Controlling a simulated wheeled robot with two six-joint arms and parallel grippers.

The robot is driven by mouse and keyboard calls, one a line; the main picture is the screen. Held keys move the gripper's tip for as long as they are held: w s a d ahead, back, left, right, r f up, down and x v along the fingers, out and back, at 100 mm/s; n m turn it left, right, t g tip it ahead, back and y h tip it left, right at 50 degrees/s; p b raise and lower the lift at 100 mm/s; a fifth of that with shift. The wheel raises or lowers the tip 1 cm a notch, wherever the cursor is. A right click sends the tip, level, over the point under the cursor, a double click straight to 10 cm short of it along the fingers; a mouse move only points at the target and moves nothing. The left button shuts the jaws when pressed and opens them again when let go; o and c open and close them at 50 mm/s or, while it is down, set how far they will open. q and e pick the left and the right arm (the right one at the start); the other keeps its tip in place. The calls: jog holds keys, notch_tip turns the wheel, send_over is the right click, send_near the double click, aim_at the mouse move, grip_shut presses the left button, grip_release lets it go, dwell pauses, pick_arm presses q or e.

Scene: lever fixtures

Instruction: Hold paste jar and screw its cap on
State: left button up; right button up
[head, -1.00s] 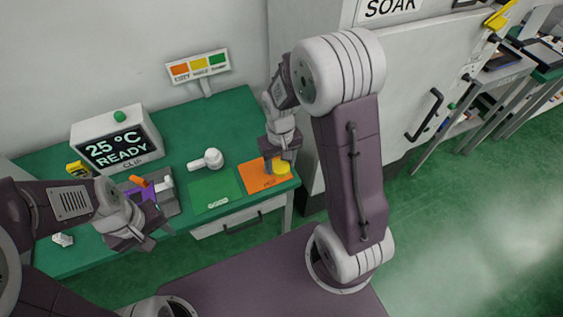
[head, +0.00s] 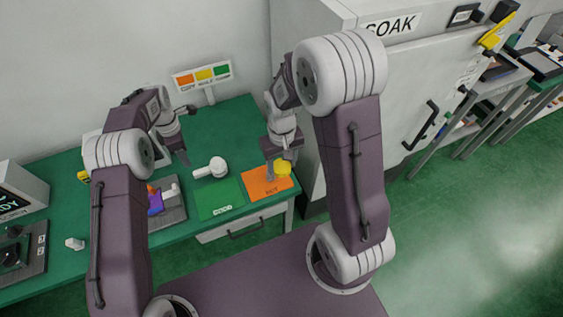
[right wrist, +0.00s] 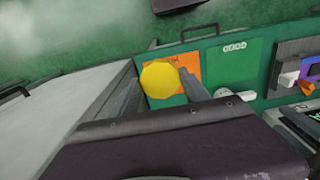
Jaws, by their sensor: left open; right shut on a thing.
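A yellow round piece (head: 283,168), which looks like the cap or the capped jar, is held at my right gripper (head: 272,170) over the orange mat (head: 262,187). In the right wrist view the yellow piece (right wrist: 160,79) shows as a disc between the two fingers. Whether anything is under it is hidden. My left gripper (head: 182,156) is open and empty, pointing down above the table, left of a white rounded object (head: 212,168). That object has a thick head and a short stem; I cannot tell whether it is the jar.
A green mat (head: 219,198) lies left of the orange one. A grey fixture (head: 172,212) with purple and orange parts stands partly behind my left arm. A tricolour sign (head: 202,75) stands at the back. A large grey cabinet (head: 400,90) is close on the right.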

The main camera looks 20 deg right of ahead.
aim_at(195, 172)
jog(key=shift+s+r, duration=0.1)
jog(key=shift+r, duration=0.05)
pick_arm(q)
jog(key=f+b, duration=0.4)
jog(key=f, duration=0.2)
jog(key=f+b, duration=0.5)
jog(key=f, duration=0.1)
jog(key=shift+s+d+f, duration=0.15)
jog(key=shift+s+f, duration=0.05)
pick_arm(e)
notch_tip(195, 172, down, 9)
pick_arm(q)
jog(key=shift+r, duration=0.1)
grip_shut()
dwell(0.5)
dwell(0.8)
grip_release()
